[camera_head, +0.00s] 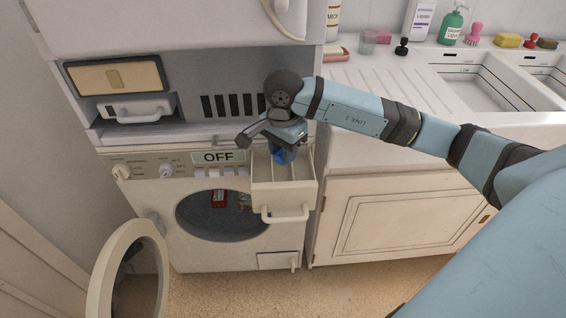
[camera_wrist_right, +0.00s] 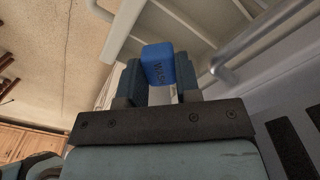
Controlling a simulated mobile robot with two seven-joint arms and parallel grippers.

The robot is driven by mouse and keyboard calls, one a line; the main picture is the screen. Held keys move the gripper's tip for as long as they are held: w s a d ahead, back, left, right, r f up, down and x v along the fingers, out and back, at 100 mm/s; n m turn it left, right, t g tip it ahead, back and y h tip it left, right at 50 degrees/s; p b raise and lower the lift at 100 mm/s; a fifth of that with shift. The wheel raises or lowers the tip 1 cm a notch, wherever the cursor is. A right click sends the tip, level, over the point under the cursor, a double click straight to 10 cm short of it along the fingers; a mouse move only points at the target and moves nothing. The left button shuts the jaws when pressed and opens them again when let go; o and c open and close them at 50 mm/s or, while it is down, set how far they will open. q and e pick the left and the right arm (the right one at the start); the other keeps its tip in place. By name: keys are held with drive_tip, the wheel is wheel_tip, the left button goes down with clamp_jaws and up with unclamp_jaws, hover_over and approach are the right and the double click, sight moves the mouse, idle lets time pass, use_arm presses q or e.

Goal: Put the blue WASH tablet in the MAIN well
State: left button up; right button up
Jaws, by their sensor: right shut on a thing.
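The tablet (camera_head: 283,156) shows blue below the gripper, at the drawer's back left part. The drawer has divided compartments. I cannot tell which one the tablet is over, or whether it touches the drawer. Well labels cannot be read. My left gripper is not in view.
The washer panel reads OFF (camera_head: 218,157). Its round door (camera_head: 128,272) stands open at the lower left, with a red item (camera_head: 219,198) inside the drum. The ribbed drainboard (camera_head: 375,85) and sink (camera_head: 470,85) lie to the right, with bottles and sponges behind.

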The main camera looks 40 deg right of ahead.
wheel_tip(320, 180, down, 4)
drive_tip(key=shift+r, duration=0.15)
drive_tip(key=shift+w+f+b, duration=0.1)
drive_tip(key=shift+f+b, duration=0.2)
drive_tip(key=shift+f, duration=0.05)
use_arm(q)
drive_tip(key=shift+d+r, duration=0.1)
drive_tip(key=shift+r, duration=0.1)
use_arm(e)
drive_tip(key=shift+d, duration=0.1)
drive_tip(key=shift+f+b, duration=0.3)
drive_tip(key=o, duration=0.6)
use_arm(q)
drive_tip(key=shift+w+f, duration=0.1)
